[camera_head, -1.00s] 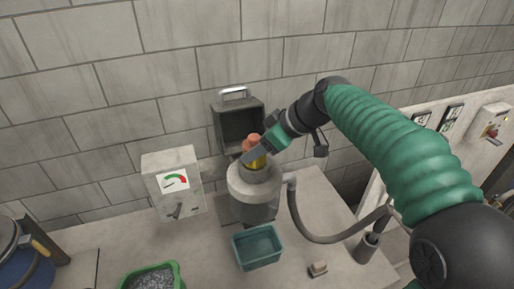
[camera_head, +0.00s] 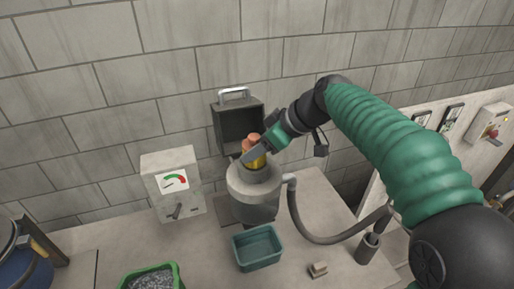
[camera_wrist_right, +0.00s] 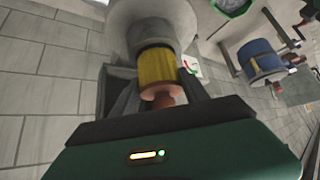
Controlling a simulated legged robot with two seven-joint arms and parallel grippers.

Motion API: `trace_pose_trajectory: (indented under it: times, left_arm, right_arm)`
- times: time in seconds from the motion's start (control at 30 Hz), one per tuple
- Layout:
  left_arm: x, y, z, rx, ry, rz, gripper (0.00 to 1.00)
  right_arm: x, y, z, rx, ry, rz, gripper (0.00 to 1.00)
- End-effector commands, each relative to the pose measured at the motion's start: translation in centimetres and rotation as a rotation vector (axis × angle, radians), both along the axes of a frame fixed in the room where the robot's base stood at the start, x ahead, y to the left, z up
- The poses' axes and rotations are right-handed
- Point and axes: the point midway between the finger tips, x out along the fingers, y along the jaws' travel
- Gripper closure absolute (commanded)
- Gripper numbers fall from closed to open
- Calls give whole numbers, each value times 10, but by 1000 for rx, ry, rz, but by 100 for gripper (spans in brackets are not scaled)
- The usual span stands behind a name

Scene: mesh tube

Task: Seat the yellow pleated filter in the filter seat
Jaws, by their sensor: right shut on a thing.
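The yellow pleated filter (camera_wrist_right: 157,68) has an orange-brown end cap and knob (camera_wrist_right: 163,97). In the head view the filter (camera_head: 259,160) stands at the top opening of the grey round housing (camera_head: 256,184), which holds the filter seat. My right gripper (camera_head: 253,152) is shut on the filter by its capped end, reaching in from the upper right. In the wrist view the filter's far end meets the pale round housing (camera_wrist_right: 150,22); how deep it sits I cannot tell. The inside of the seat is hidden. My left gripper is not in view.
An open dark box lid (camera_head: 239,128) with a handle stands behind the housing. A gauge box (camera_head: 172,184) is left of it. A teal bin (camera_head: 257,248) and a green tray of grey bits (camera_head: 152,277) are in front. A grey hose (camera_head: 318,238) curves at right.

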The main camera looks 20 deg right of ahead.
Motion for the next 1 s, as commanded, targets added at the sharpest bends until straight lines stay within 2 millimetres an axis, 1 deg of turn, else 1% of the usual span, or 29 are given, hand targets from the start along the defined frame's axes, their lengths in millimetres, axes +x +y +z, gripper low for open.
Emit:
trace_pose_trajectory:
  times: [0.27, 1.0]
  left_arm:
    - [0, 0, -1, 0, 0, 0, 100]
    - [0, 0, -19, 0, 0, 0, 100]
  right_arm:
    - [0, 0, -1, 0, 0, 0, 94]
    - [0, 0, -19, -1, -1, -1, 94]
